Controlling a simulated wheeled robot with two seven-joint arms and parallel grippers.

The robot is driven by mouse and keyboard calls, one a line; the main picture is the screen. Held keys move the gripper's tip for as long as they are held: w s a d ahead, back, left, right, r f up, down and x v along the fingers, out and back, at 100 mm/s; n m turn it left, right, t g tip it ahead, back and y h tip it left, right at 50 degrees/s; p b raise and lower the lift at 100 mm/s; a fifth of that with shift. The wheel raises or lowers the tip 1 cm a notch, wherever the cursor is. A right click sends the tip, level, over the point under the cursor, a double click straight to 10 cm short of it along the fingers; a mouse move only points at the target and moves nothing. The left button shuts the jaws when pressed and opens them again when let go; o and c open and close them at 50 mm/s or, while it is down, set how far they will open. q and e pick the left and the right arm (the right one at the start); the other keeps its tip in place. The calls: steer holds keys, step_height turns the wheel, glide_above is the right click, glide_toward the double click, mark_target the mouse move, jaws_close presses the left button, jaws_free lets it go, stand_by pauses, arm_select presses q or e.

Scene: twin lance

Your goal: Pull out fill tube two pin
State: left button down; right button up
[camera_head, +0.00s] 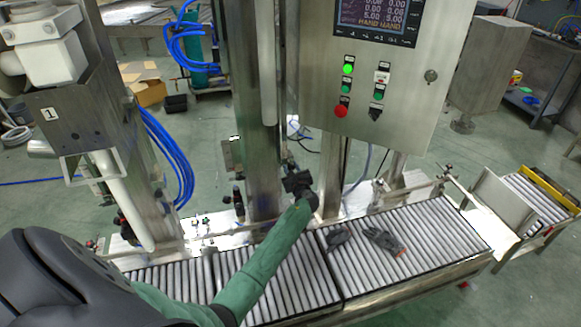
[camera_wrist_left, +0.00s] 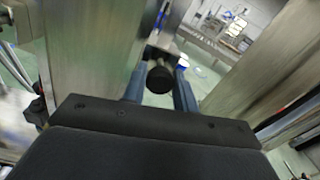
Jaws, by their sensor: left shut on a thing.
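My left arm, in a green sleeve, reaches across the conveyor in the head view. Its gripper (camera_head: 298,182) is at the steel column behind the rollers. In the left wrist view, the two blue-grey fingers of the left gripper (camera_wrist_left: 158,90) stand on either side of a round black knob, the pin (camera_wrist_left: 160,78). The gripper is shut on this pin. A metal bracket (camera_wrist_left: 162,45) sits just behind the knob. In the head view the pin is hidden by the gripper.
The roller conveyor (camera_head: 420,225) runs along the front, with dark gloves (camera_head: 384,240) lying on it. A control panel (camera_head: 385,85) with lit buttons hangs right of the gripper. Steel columns (camera_head: 250,110) stand close to the hand. A unit marked 1 (camera_head: 80,115) is at left.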

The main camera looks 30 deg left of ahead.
arm_select(q)
steer(key=shift+s+d+f, duration=0.1)
steer(key=shift+s+d, duration=0.25)
steer(key=shift+d, duration=0.1)
steer(key=c, duration=1.1)
jaws_free()
steer(key=b+v, duration=0.2)
steer(key=v, duration=0.6)
arm_select(e)
step_height(320, 180, up, 6)
steer(key=w+a, duration=0.1)
steer(key=shift+w, duration=0.4)
steer(key=shift+w+a, duration=0.1)
